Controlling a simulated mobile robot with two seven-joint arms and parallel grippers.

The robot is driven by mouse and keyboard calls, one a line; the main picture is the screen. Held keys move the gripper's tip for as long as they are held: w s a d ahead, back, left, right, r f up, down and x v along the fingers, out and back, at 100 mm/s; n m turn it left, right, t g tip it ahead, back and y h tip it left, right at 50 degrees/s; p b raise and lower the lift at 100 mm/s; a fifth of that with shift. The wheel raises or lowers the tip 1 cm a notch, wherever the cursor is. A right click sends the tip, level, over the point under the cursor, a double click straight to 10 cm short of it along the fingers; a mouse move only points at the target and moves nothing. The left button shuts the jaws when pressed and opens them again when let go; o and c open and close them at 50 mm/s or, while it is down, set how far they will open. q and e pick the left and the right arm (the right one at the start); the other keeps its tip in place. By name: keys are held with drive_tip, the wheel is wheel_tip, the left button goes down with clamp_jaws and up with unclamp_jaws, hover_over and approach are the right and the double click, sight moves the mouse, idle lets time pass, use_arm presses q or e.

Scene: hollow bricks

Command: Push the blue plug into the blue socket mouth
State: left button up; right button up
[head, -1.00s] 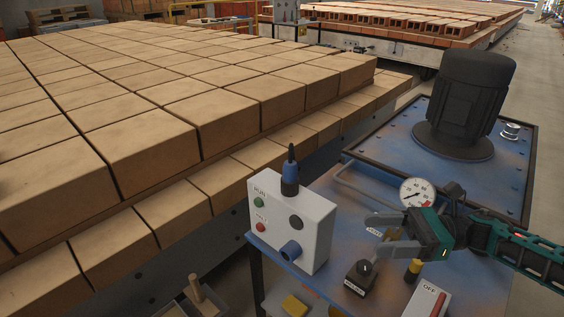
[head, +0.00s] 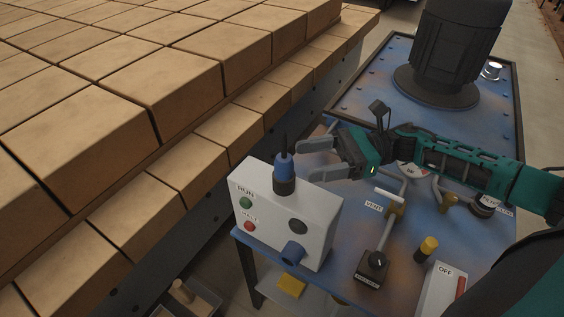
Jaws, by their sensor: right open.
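The blue plug (head: 284,168) stands upright on top of the white control box (head: 265,215), its lower end in a dark collar and a thin black tip pointing up. The blue socket mouth (head: 293,253) sticks out low on the box's front face, beside a dark round knob. My right gripper (head: 303,158) is open, its grey fingers pointing left toward the plug from its right side. The fingertips look close to the plug; whether they touch or straddle it I cannot tell. My left gripper is not in view.
The box has a green RUN button (head: 246,203) and a red button (head: 249,226). Right of it on the blue bench are a black knob block (head: 372,268), a yellow-capped post (head: 427,247), a vent valve (head: 394,206) and an OFF switch box (head: 441,290). Stacked bricks (head: 170,60) stand behind.

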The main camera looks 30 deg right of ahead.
sight(275, 165)
drive_tip(key=x, duration=0.4)
drive_tip(key=p+x, duration=0.1)
drive_tip(key=x, duration=0.2)
drive_tip(key=shift+a+r+p, duration=0.1)
drive_tip(key=shift+r+p, duration=0.15)
drive_tip(key=shift+p, duration=0.1)
drive_tip(key=shift+w+a, duration=0.15)
drive_tip(key=shift+a, duration=0.15)
drive_tip(key=shift+a+f, duration=0.1)
drive_tip(key=shift+f, duration=0.05)
drive_tip(key=c, duration=1.1)
